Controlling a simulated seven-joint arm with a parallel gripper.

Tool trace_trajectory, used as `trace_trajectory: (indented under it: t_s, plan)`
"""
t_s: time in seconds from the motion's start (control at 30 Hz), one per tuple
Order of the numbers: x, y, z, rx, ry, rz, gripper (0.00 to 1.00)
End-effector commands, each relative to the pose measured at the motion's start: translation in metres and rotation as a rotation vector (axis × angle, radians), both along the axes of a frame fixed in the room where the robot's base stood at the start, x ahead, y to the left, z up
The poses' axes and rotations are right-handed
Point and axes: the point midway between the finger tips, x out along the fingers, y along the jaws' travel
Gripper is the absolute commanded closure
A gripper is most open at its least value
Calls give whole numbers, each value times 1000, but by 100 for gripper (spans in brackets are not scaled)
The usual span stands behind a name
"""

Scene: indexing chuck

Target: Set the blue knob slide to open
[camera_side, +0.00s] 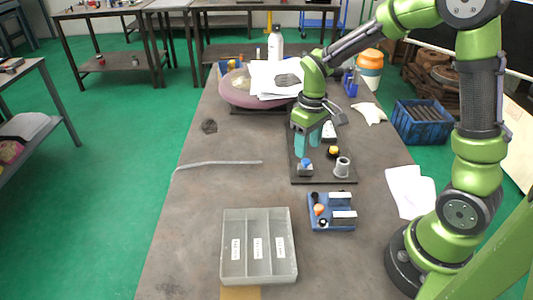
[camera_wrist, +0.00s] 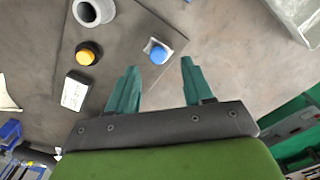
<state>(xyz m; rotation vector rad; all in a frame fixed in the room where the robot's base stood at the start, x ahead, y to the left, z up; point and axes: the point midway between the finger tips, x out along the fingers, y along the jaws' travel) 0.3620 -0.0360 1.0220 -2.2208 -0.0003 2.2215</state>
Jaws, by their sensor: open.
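The blue knob (camera_side: 306,162) sits on a small silvery slide block on the dark plate (camera_side: 322,180), at the plate's front left. In the wrist view the blue knob (camera_wrist: 157,52) is on its pale metal block (camera_wrist: 176,44), near the plate's edge. My gripper (camera_side: 312,150) is open and empty, pointing down over the plate behind the knob. In the wrist view the teal fingertips (camera_wrist: 159,64) are spread apart, with the knob appearing between and slightly beyond them. I cannot tell the height gap. Any marking of the slide's position is not readable.
A yellow knob (camera_wrist: 88,54), a grey ring-shaped cylinder (camera_side: 342,167) and a labelled block (camera_wrist: 75,92) share the plate. A blue fixture (camera_side: 322,225) and a grey divided tray (camera_side: 229,265) stand nearer the front. The table left of the plate is mostly clear, with a thin rod.

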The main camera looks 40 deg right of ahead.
Motion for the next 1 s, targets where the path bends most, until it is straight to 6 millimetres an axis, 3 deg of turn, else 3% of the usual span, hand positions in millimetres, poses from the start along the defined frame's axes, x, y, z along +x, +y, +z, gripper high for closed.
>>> trace_trajectory:
  t_s: [0.1,0.3,0.5,0.7,1.0]
  plan:
    - [1,0,33,-1,-8,0,49]
    - [1,0,80,0,-4,0,49]
    - [0,1,112,1,-2,1,49]
    - [0,1,124,2,0,0,49]
    - [0,1,124,2,1,-2,49]
